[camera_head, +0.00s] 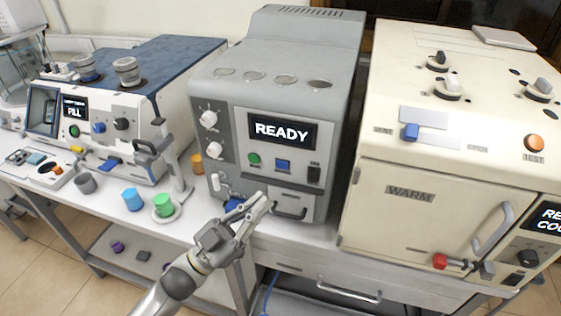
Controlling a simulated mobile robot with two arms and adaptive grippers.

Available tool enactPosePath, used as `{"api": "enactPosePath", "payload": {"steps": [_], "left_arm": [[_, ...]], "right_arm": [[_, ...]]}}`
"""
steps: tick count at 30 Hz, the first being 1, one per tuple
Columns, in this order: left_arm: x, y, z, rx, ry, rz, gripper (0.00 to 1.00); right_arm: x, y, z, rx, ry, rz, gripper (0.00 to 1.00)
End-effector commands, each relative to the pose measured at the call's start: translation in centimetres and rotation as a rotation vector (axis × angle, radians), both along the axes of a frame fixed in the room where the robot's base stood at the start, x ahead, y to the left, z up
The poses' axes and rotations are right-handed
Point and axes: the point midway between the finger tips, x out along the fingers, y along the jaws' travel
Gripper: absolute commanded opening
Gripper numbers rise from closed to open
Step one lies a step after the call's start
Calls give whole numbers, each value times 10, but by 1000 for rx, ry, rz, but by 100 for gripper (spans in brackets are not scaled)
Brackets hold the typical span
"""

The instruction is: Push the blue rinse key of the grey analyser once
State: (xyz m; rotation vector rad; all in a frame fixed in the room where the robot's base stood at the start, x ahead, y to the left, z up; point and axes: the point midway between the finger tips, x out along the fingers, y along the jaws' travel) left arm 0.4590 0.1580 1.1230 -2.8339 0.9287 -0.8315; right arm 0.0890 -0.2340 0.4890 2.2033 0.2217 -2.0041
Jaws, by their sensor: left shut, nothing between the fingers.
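The grey analyser (278,57) stands in the middle of the bench, its lit display (282,130) reading READY. The blue key (283,166) is on its front panel below the display, between a round green button (254,159) and a black switch (314,174). My left gripper (266,201) is shut and empty. It is in front of the analyser's lower front, below the blue key and apart from it in the picture, near a dark drawer handle (290,214). Whether it touches the front I cannot tell. My right gripper is not in view.
A cream machine (400,170) marked WARM stands close on the right. A blue and white machine (112,105) stands on the left. Green (163,203), blue (132,199) and grey (86,183) cups stand at the bench's front left. A blue object (233,204) is partly hidden behind my gripper.

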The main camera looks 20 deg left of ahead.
Motion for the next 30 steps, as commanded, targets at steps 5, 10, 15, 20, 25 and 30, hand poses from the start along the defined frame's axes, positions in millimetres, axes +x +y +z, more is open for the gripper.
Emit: {"api": "enactPosePath", "payload": {"steps": [5, 10, 15, 20, 25, 30], "left_arm": [[0, 0, -1, 0, 1, 1, 0], [6, 0, -1, 0, 1, 1, 0], [26, -1, -2, 1, -1, 2, 0], [49, -1, -3, 0, -1, 3, 0], [71, -2, -2, 1, 0, 2, 0], [84, -3, -2, 1, 3, 2, 0]], "right_arm": [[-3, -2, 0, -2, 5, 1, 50], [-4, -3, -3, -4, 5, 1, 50], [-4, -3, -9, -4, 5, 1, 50], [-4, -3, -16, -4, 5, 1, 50], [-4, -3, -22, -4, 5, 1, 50], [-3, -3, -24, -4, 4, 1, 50]]}}
